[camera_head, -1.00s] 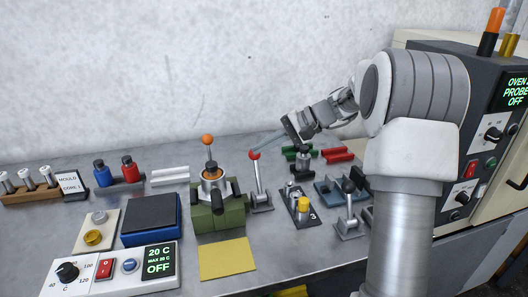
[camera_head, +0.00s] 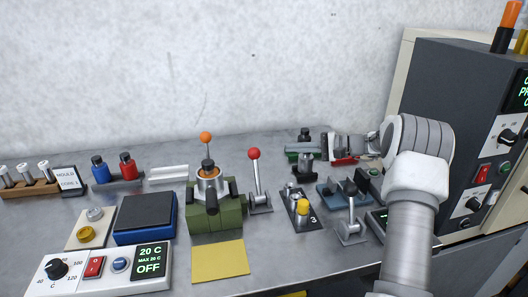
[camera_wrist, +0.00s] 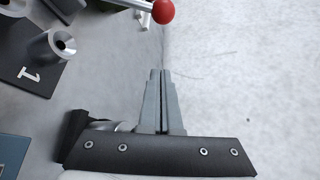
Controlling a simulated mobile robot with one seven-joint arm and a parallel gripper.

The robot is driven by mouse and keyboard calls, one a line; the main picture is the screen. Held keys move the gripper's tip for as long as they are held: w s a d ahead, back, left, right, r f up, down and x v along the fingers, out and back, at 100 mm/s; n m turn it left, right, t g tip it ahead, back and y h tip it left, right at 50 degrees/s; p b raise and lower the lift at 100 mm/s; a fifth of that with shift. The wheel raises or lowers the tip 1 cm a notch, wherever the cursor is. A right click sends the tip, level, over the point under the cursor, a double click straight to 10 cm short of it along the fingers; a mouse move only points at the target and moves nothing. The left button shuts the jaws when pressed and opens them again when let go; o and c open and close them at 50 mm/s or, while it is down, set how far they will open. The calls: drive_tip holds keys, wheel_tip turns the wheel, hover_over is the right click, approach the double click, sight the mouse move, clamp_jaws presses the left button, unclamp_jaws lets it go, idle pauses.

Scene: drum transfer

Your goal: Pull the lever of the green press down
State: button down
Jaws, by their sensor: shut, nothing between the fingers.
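The green press (camera_head: 228,213) stands on the bench left of centre. It has a metal cup on top and a thin upright rod with an orange knob (camera_head: 206,137). A lever with a red knob (camera_head: 254,153) stands nearly upright on a small grey base just right of the press. My gripper (camera_head: 288,148) is shut and empty, right of the red knob at about its height in the picture, and apart from it. In the wrist view the shut fingers (camera_wrist: 161,73) point toward the red knob (camera_wrist: 163,11), with a gap between.
A numbered station with a yellow cap (camera_head: 303,207) and a black-knobbed lever (camera_head: 349,188) stand right of the press. A yellow pad (camera_head: 220,261) lies in front. A blue scale (camera_head: 146,217) and a control box (camera_head: 105,267) are left. An oven (camera_head: 455,130) stands far right.

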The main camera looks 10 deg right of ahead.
sight(256, 173)
drive_tip(key=b+x, duration=0.1)
drive_tip(key=x, duration=0.9)
drive_tip(key=shift+s+a+r, duration=0.15)
drive_tip(key=shift+s+r, duration=0.1)
drive_tip(key=shift+s, duration=0.35)
drive_tip(key=shift+s+a+r, duration=0.1)
drive_tip(key=shift+s+r, duration=0.15)
drive_tip(key=shift+s, duration=0.35)
drive_tip(key=shift+s+a+r, duration=0.15)
drive_tip(key=shift+s+r, duration=0.1)
drive_tip(key=shift+s, duration=0.35)
drive_tip(key=shift+s+b, duration=0.1)
drive_tip(key=shift+b, duration=0.5)
drive_tip(key=shift+s+r+n+b, duration=0.2)
drive_tip(key=shift+n+b, duration=0.1)
drive_tip(key=shift+b, duration=0.15)
